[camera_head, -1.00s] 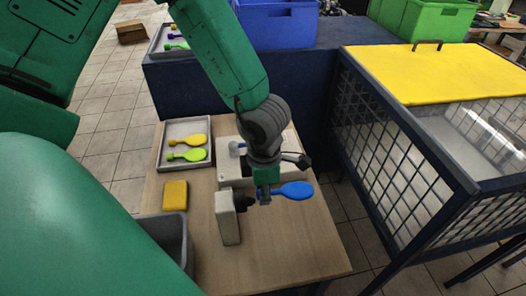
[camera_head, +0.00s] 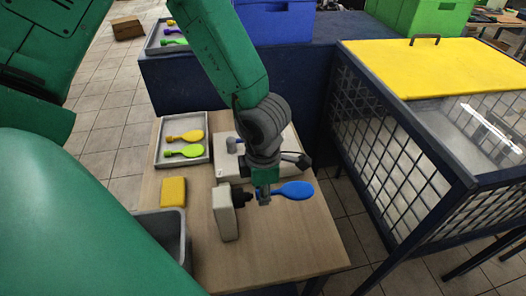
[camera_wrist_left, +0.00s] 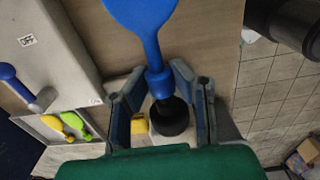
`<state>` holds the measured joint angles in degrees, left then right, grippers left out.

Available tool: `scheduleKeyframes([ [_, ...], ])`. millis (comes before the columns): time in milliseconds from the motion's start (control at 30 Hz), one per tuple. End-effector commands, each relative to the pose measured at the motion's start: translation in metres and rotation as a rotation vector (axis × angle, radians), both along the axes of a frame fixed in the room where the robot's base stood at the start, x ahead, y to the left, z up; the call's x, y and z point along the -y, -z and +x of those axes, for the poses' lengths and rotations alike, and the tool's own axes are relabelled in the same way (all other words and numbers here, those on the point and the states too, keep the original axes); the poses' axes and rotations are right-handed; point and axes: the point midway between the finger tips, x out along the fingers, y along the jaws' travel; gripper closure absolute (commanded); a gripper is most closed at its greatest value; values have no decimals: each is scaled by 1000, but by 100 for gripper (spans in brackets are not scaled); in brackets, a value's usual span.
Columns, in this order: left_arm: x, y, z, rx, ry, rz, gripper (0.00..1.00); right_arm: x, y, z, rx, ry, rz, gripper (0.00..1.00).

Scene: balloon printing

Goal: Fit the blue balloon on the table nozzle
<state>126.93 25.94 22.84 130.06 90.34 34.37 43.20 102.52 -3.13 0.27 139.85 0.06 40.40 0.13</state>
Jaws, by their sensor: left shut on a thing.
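The blue balloon (camera_head: 294,190) lies roughly level over the wooden table, its round end pointing right. My left gripper (camera_head: 264,195) is shut on its neck; the wrist view shows the blue neck (camera_wrist_left: 157,80) between the two fingers. The black nozzle (camera_head: 242,196) sticks out from the upright cream block (camera_head: 225,213) on the table, just left of the gripper. In the wrist view the neck's end is right at the black nozzle (camera_wrist_left: 172,117) and in line with it. I cannot tell whether the neck is around the nozzle or only against it. My right gripper is not in view.
A grey tray (camera_head: 160,160) holds a yellow and a green balloon. A yellow block (camera_head: 173,191) and a grey bin (camera_head: 160,217) stand to the left. A white device (camera_head: 227,168) lies behind the gripper. A yellow-topped mesh cage (camera_head: 430,70) stands at right. The table's front right is clear.

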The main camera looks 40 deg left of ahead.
Motion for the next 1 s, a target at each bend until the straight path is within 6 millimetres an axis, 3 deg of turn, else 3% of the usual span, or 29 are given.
scheduleKeyframes([
  [1000,-7,0,-8,1,0,-1,91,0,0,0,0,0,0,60],
])
